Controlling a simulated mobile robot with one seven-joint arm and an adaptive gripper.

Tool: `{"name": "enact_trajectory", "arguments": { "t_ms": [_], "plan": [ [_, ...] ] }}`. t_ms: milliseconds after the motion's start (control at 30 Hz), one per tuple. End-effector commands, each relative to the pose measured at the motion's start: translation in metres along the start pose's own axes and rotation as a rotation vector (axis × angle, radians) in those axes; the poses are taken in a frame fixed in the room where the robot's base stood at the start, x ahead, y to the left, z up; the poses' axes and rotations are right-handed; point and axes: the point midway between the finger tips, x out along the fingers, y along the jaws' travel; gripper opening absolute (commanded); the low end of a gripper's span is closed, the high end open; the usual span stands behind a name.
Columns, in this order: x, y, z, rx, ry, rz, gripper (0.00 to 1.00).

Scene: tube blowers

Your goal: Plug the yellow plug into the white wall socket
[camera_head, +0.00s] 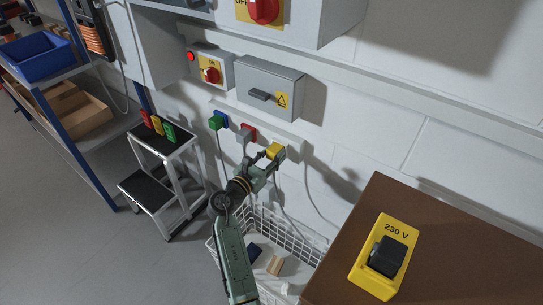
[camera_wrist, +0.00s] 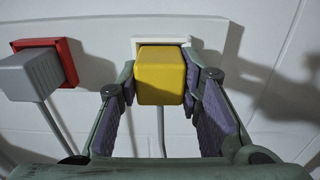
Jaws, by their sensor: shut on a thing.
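The yellow plug (camera_head: 275,150) is a block with a grey cord below it, and it fills the middle of the wrist view (camera_wrist: 160,80). My gripper (camera_head: 271,158) is shut on it, with one finger on each side in the wrist view (camera_wrist: 162,78). The white wall socket (camera_wrist: 162,41) is directly behind the plug; its upper rim and corners show, and the plug hides its middle. The plug lines up with the socket from side to side. I cannot tell whether the plug is seated or a small gap is left.
A grey plug (camera_wrist: 30,74) sits at a red socket (camera_wrist: 68,62) to the left, and a green plug (camera_head: 216,122) at a blue socket (camera_head: 222,114) further left. A wire basket (camera_head: 297,238) is below. A brown cabinet top (camera_head: 440,215) with a yellow 230 V box (camera_head: 367,283) is at right.

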Motion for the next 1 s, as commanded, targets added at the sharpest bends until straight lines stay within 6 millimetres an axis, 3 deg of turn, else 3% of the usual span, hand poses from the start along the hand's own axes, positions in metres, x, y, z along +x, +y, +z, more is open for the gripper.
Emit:
{"name": "enact_trajectory", "arguments": {
  "t_ms": [300,333,667,1000],
  "plan": [
    [0.0027,-0.0009,0.0003,0.0,0.0,-0.002,0.0],
    [0.0027,-0.0009,0.0003,0.0,0.0,-0.002,0.33],
    [0.0024,-0.0008,0.0002,0.0,0.0,-0.002,0.55],
    [0.0003,-0.0006,-0.0003,0.0,0.0,-0.001,0.56]
  ]
}}
